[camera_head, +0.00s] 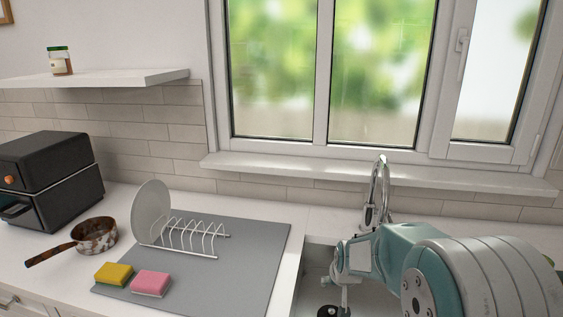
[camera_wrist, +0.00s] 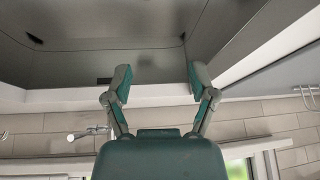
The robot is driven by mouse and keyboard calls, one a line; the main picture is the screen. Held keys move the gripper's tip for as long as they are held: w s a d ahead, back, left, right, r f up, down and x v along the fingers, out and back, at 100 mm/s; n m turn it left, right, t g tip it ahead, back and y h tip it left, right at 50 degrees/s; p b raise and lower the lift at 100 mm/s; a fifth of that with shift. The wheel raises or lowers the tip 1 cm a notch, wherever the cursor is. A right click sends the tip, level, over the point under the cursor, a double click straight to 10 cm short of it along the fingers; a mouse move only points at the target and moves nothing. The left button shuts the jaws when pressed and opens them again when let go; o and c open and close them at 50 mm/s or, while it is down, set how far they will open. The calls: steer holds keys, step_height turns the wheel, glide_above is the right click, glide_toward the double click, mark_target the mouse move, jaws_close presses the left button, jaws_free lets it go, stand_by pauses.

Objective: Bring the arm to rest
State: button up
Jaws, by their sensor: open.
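My arm comes in from the lower right in the head view and reaches over the sink (camera_head: 318,283). My gripper (camera_head: 340,287) hangs over the basin, in front of the tap (camera_head: 378,195). In the wrist view my gripper (camera_wrist: 160,82) has its two fingers spread wide apart with nothing between them. That view appears upside down, with the grey sink basin (camera_wrist: 90,55) beyond the fingertips and the tap (camera_wrist: 88,133) at left.
A grey mat (camera_head: 250,250) holds a dish rack (camera_head: 190,240) with a plate (camera_head: 151,210), a yellow sponge (camera_head: 113,273) and a pink sponge (camera_head: 150,283). A pan (camera_head: 95,236) and a black oven (camera_head: 48,180) stand left. A jar (camera_head: 60,62) sits on the shelf (camera_head: 110,80).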

steer(key=s+r, duration=1.2)
steer(key=s, duration=0.2)
steer(key=s+d+r, duration=0.1)
steer(key=s+r, duration=0.2)
steer(key=s, duration=1.3)
steer(key=shift+n, duration=0.3)
